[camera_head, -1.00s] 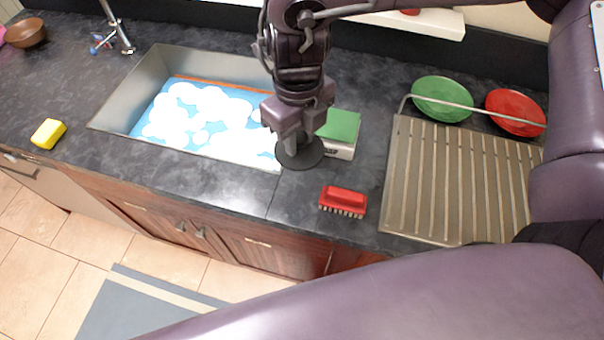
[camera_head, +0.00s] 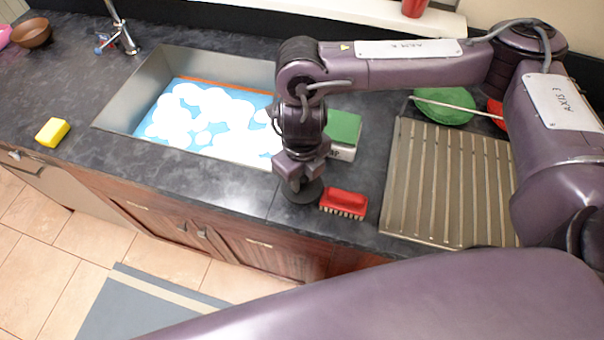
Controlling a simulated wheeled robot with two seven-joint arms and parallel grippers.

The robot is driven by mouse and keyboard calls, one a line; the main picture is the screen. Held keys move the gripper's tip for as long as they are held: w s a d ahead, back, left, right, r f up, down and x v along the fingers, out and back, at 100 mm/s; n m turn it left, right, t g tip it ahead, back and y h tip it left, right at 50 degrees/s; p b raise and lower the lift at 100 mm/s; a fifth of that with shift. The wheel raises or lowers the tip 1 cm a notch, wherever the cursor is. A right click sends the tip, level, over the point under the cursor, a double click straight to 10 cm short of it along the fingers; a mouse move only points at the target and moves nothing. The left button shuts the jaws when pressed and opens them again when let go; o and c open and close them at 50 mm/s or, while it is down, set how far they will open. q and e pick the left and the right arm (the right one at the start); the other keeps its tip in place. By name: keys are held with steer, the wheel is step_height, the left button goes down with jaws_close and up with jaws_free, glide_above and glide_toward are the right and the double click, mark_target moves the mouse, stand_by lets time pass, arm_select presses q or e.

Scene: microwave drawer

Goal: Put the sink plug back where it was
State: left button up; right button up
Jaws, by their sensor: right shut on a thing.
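The sink plug (camera_head: 305,195) is a dark round disc. My right gripper (camera_head: 298,179) points down and is shut on it from above. The plug is over the dark counter at the sink's front right corner, just left of the red brush. I cannot tell whether it touches the counter. The sink (camera_head: 150,78) is a metal basin with blue water and white foam; its bottom and drain are hidden. My left gripper is not in view.
A red brush (camera_head: 344,200) lies close right of the plug. A green-topped box (camera_head: 343,130) stands behind my right gripper. A ribbed drainboard (camera_head: 450,190) with a green plate (camera_head: 445,103) is at right. A yellow sponge (camera_head: 52,132) and a faucet (camera_head: 122,30) are at left.

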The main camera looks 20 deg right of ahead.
steer(key=shift+f+b, duration=0.5)
steer(key=shift+f, duration=0.1)
steer(key=o, duration=1)
steer(key=shift+r, duration=0.1)
steer(key=shift+r+p, duration=0.3)
steer(key=shift+p, duration=0.05)
step_height(320, 180, up, 12)
steer(key=shift+r, duration=0.25)
